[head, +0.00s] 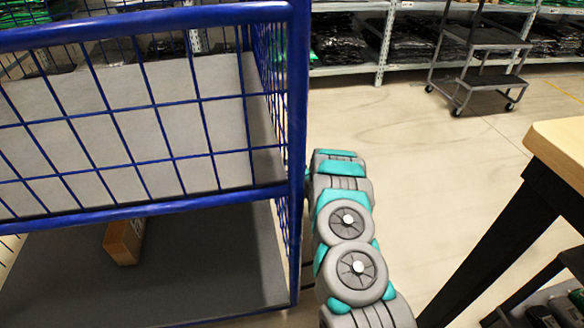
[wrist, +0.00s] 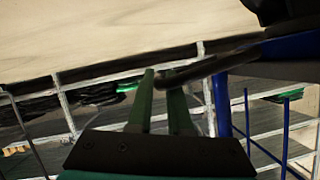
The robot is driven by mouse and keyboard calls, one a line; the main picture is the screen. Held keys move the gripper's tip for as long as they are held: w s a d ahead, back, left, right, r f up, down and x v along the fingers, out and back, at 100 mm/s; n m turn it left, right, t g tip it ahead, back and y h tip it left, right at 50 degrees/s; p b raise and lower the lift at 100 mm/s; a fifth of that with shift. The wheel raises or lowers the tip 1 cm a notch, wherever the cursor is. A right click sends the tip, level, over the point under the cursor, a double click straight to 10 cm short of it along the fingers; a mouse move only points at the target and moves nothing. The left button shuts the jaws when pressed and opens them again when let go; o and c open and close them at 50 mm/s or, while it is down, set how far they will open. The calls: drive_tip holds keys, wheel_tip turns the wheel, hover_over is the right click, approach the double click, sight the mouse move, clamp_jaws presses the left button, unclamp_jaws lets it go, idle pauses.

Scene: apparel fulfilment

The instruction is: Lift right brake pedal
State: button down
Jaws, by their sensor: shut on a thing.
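In the wrist view, which appears upside down, my gripper (wrist: 161,84) has its two greenish fingers close together around the end of a dark, bent bar. This bar, the brake pedal (wrist: 213,63), runs right toward the blue cart frame (wrist: 290,46) and a dark rounded part, apparently a caster (wrist: 283,10). The jaws are shut on the pedal's end. In the head view, the blue wire cart (head: 150,206) fills the left side. My arm reaches down beside its right corner. My gripper and the pedal are hidden there.
A small brown box (head: 122,243) lies on the cart's grey base. A wooden-topped table (head: 562,145) with black legs stands close on the right. A grey step cart (head: 480,60) and stocked shelves (head: 352,68) are at the back. Open floor (head: 430,150) lies between.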

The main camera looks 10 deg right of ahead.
drive_tip(key=shift+a+r, duration=0.2)
drive_tip(key=shift+r, duration=0.4)
drive_tip(key=shift+w+r, duration=0.1)
drive_tip(key=c, duration=0.9)
unclamp_jaws()
drive_tip(key=shift+p+v, duration=0.55)
drive_tip(key=shift+v, duration=3.35)
